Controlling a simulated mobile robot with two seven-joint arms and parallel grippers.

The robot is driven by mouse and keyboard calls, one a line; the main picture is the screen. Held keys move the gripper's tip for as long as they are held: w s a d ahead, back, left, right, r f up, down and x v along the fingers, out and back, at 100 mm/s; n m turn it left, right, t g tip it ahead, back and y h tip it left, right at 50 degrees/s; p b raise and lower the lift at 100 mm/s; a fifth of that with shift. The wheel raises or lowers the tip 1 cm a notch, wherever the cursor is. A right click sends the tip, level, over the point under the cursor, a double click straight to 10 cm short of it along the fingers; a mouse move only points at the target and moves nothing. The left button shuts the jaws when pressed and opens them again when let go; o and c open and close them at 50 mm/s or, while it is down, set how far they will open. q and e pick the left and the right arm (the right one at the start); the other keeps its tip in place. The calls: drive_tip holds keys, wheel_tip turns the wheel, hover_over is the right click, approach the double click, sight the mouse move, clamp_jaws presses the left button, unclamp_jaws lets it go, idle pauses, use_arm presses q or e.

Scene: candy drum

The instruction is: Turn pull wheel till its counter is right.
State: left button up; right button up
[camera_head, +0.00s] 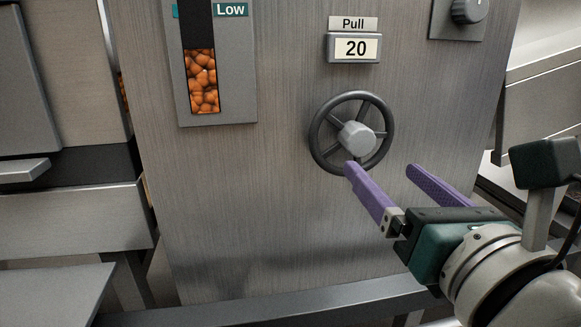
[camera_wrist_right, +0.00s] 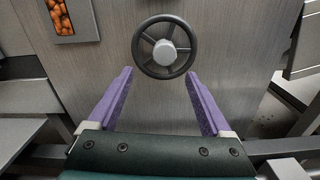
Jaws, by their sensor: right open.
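The pull wheel is a dark ring (camera_head: 388,110) with spokes and a light grey hub, on the upright metal panel. Above it the counter (camera_head: 356,48) reads 20, under a label (camera_head: 353,23) that says "Pull". My right gripper (camera_head: 380,168) is open and empty, its two purple fingers apart, just below and in front of the wheel. In the right wrist view the wheel (camera_wrist_right: 164,51) stands beyond the fingertips, roughly centred between them. I cannot see a finger touching it for certain. My left gripper is not in view.
A window (camera_head: 202,82) with orange candies and a "Low" label (camera_head: 231,10) is at the panel's upper left. A ledge (camera_head: 280,306) runs along the panel's bottom.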

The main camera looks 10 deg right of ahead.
sight(362, 144)
drive_tip(key=w, duration=0.3)
drive_tip(key=w+b, duration=0.1)
drive_tip(key=w, duration=0.2)
drive_tip(key=w+b, duration=0.1)
drive_tip(key=w, duration=0.2)
drive_tip(key=shift+w+d, duration=0.25)
drive_tip(key=shift+d, duration=0.05)
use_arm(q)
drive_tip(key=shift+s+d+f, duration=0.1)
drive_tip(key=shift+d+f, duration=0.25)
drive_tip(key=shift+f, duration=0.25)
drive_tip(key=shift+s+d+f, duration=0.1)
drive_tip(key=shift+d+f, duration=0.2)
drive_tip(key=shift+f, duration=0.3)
use_arm(e)
drive_tip(key=shift+c, duration=1.3)
clamp_jaws()
